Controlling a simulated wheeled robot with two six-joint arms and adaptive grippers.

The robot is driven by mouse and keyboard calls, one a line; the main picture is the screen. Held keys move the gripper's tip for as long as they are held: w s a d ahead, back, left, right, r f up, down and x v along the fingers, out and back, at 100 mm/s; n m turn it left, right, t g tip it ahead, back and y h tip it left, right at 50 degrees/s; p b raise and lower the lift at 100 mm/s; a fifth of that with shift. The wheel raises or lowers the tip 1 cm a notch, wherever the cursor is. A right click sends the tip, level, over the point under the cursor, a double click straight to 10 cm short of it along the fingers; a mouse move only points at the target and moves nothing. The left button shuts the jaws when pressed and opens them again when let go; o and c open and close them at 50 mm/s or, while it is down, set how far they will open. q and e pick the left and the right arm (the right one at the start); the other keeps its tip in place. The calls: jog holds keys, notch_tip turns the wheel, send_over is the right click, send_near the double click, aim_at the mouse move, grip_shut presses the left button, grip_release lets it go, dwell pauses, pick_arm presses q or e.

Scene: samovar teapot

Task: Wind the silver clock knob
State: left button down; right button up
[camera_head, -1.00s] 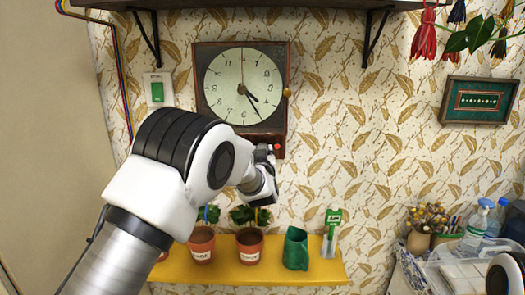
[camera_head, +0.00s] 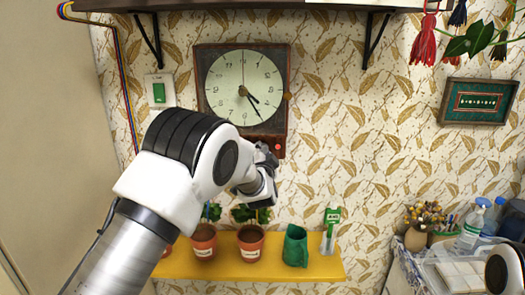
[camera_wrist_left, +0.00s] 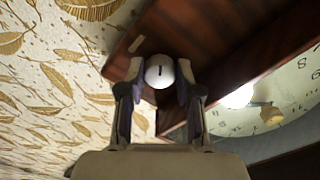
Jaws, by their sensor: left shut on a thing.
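The wall clock (camera_head: 245,82) has a dark wooden case, a pale dial and black hands. My left gripper (camera_head: 266,158) is at the lower right of the case, with its fingertips largely hidden by my own wrist in the head view. In the left wrist view, its two fingers (camera_wrist_left: 155,88) are shut on a round silver-white knob (camera_wrist_left: 159,71) with a dark slot, one finger on each side. The knob sits against the reddish-brown wood of the clock case (camera_wrist_left: 215,45). My right gripper is not in view.
A red button (camera_head: 278,147) is on the lower case, and a brass knob (camera_head: 287,95) is on its right side. Below are a yellow shelf (camera_head: 325,270), potted plants (camera_head: 250,240) and a green container (camera_head: 295,246).

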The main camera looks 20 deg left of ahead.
pick_arm(q)
jog(key=m+p, duration=0.4)
jog(key=m, duration=1.1)
jog(key=shift+r, duration=0.2)
jog(key=m+p, duration=0.2)
jog(key=p, duration=0.1)
jog(key=m+p, duration=0.4)
jog(key=p, duration=0.1)
jog(key=shift+r+p, duration=0.3)
jog(key=shift+r, duration=0.1)
jog(key=shift+f+m+p, duration=0.3)
jog(key=shift+m+p, duration=0.2)
jog(key=shift+p, duration=0.2)
jog(key=c, duration=0.8)
grip_release()
